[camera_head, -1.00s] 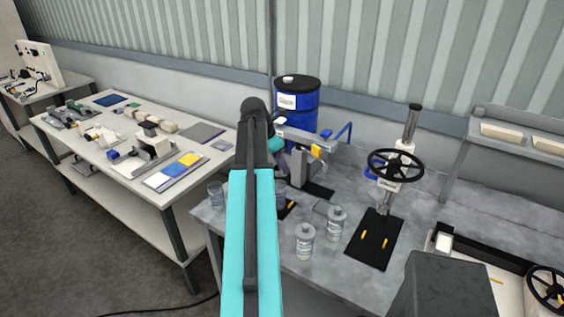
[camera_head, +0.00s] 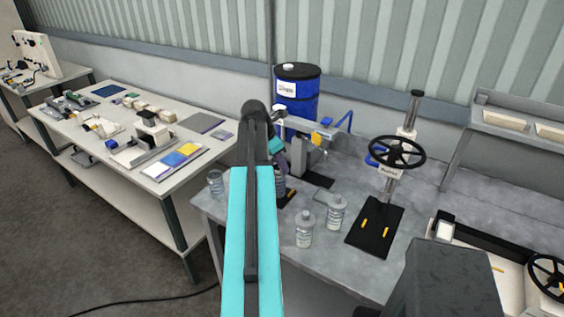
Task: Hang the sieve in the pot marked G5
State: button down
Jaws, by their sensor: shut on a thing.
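Another pot (camera_head: 281,184) is partly hidden behind my cyan arm. The labels are too small to read, so I cannot tell which is G5. My gripper (camera_head: 281,162) is seen small and partly covered, just above the half-hidden pot. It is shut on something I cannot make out. I cannot pick out the sieve for certain.
A post stand (camera_head: 298,162) and blue drum (camera_head: 297,92) rise behind my gripper. A press with a black handwheel (camera_head: 397,152) stands to the right on a black base (camera_head: 374,227). A white table (camera_head: 125,190) with tools is at left.

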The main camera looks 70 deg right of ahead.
jog(key=shift+f, duration=0.7)
jog(key=c, duration=1.6)
grip_release()
jog(key=shift+r, duration=0.1)
jog(key=shift+b+v, duration=2.2)
jog(key=shift+v, duration=4.6)
jog(key=shift+w, duration=0.1)
